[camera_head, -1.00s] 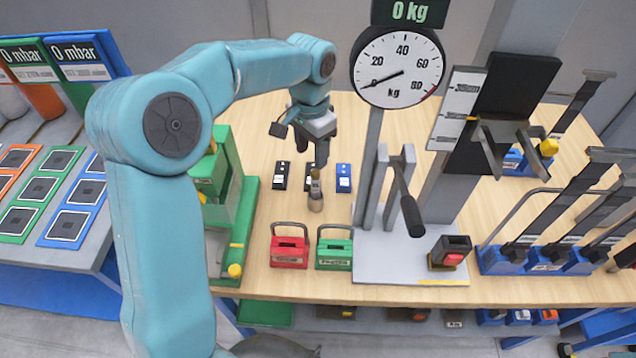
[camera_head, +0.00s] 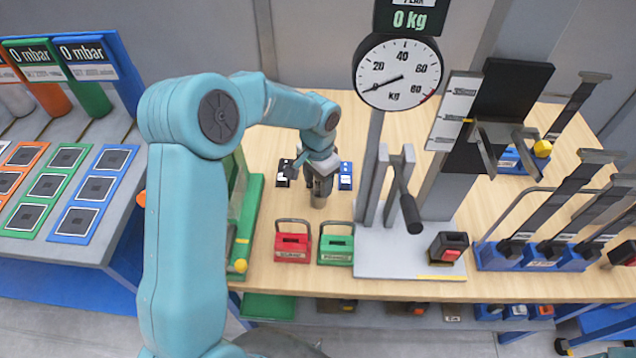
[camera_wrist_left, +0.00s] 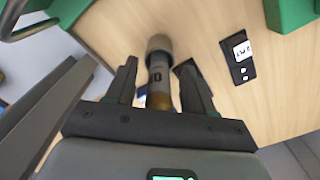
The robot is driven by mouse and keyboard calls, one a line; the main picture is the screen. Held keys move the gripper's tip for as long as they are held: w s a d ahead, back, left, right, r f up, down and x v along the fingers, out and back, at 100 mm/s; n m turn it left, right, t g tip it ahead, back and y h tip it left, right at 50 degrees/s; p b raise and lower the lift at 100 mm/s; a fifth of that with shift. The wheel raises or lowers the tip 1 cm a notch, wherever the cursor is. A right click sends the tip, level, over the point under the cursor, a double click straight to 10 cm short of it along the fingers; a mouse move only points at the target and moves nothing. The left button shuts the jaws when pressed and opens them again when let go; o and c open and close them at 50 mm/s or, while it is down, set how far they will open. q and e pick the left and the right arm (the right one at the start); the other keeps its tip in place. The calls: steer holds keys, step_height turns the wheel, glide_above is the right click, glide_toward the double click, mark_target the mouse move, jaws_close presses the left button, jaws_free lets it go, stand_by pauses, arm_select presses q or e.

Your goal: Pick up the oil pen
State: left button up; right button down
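The oil pen (camera_wrist_left: 158,82) stands in a small grey-brown round holder (camera_head: 318,200) on the wooden table. In the left wrist view the pen is a grey and tan cylinder, and the holder's pale rim (camera_wrist_left: 160,43) shows at its far end. My left gripper (camera_head: 317,184) is directly over the holder with its fingers pointing down. In the wrist view its two fingers (camera_wrist_left: 157,68) are apart, one on each side of the pen, with visible gaps. In the head view the gripper hides most of the pen. My right gripper is not in view.
Small black and blue labelled blocks (camera_head: 345,177) lie just behind the gripper. A red box (camera_head: 291,249) and a green box (camera_head: 336,251) with handles stand in front. A green stand (camera_head: 248,215) is to the left. The lever scale's grey base (camera_head: 400,258) is to the right.

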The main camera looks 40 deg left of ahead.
arm_select(q)
steer(key=shift+s+d+r, duration=0.1)
steer(key=shift+d+r, duration=0.05)
jaws_close()
